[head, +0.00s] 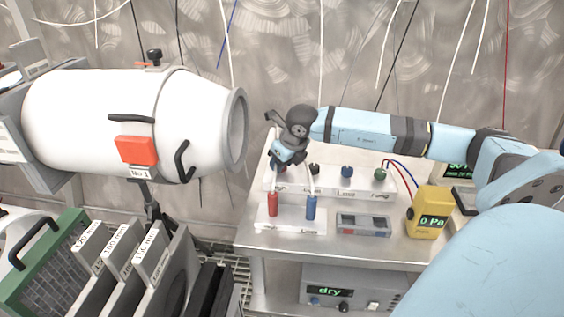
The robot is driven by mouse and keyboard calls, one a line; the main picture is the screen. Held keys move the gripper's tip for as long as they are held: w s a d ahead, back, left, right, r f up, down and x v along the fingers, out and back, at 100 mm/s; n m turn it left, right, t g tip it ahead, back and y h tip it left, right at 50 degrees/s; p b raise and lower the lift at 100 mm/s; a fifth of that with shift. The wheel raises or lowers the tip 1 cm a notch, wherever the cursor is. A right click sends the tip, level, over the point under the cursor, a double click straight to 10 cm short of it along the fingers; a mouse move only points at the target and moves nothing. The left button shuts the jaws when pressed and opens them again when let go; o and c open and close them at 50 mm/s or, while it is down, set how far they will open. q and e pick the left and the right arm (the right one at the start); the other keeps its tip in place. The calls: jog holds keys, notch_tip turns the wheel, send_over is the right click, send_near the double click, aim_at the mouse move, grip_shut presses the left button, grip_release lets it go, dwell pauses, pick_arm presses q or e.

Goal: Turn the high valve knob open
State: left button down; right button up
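The valve manifold (330,183) is a white block on the steel table, with a row of knobs on top. A label that seems to read High is at its left end, and Low is further right. The high valve knob is mostly or wholly hidden behind my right gripper (279,163), which points down over that end. I cannot tell whether its fingers touch the knob or are shut. My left gripper is not in view.
A red fitting (272,205) and a blue fitting (311,207) with pale hoses stand before the manifold. A yellow gauge (429,212) reads 0 Pa. Cables hang behind.

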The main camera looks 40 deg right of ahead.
jog(key=o, duration=0.9)
pick_arm(q)
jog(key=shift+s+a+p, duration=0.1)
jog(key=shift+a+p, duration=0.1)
jog(key=shift+p, duration=0.5)
pick_arm(e)
jog(key=v, duration=1.4)
jog(key=shift+w, duration=0.1)
jog(key=shift+f, duration=0.1)
